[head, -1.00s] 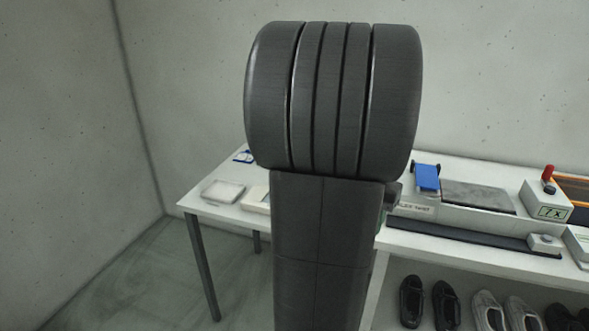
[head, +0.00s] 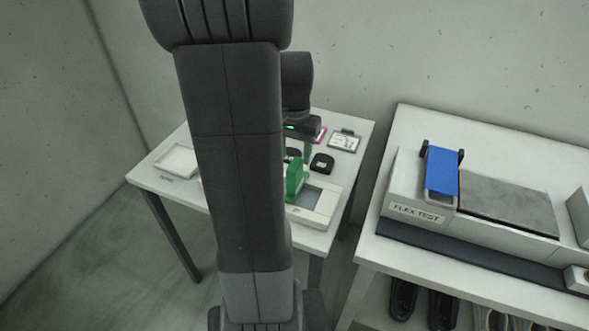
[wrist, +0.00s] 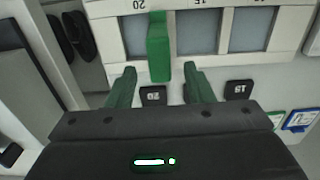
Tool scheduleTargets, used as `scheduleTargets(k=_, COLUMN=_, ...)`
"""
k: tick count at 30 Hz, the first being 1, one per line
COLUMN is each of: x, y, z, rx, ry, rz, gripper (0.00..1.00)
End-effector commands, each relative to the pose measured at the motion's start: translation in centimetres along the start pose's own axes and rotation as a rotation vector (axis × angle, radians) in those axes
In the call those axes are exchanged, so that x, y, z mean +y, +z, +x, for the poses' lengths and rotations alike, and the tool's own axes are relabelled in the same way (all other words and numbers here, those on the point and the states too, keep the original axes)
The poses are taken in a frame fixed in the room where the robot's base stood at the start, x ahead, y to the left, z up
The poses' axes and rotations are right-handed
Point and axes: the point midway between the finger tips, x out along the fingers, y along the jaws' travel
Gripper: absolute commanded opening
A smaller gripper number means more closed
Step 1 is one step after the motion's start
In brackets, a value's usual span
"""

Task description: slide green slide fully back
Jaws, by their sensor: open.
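The green slide (head: 294,180) stands upright on the white gauge frame (head: 327,218) on the small table, right of my arm in the head view. In the wrist view the green slide (wrist: 158,46) lies across grey windows of the frame (wrist: 178,58), near the mark 20. My gripper (wrist: 160,86) has its two green fingers spread, one on each side of the slide's near end and apart from it. In the head view my gripper is partly hidden behind my arm, just beyond the slide. My arm hides the frame's left part.
Black tags marked 20 (wrist: 152,94) and 15 (wrist: 239,89) lie near the fingers. A white tray (head: 177,160) is at the table's left. The flex test unit (head: 416,215) stands on the right bench, across a gap.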

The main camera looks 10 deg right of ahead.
Motion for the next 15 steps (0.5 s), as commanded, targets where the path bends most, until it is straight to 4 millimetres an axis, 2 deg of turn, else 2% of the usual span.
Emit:
scheduleTargets(k=1, x=0.1, y=0.1, z=1.2, rx=-0.005, ry=0.003, rz=0.000, gripper=0.47)
scheduleTargets(k=6, x=0.0, y=0.1, z=4.2, rx=-0.003, ry=0.002, rz=0.000, gripper=0.47)
scheduleTargets(k=10, x=0.0, y=0.1, z=5.5, rx=-0.002, ry=0.001, rz=0.000, gripper=0.47)
scheduleTargets(k=15, x=0.0, y=0.0, z=6.2, rx=0.000, ry=0.000, rz=0.000, gripper=0.47)
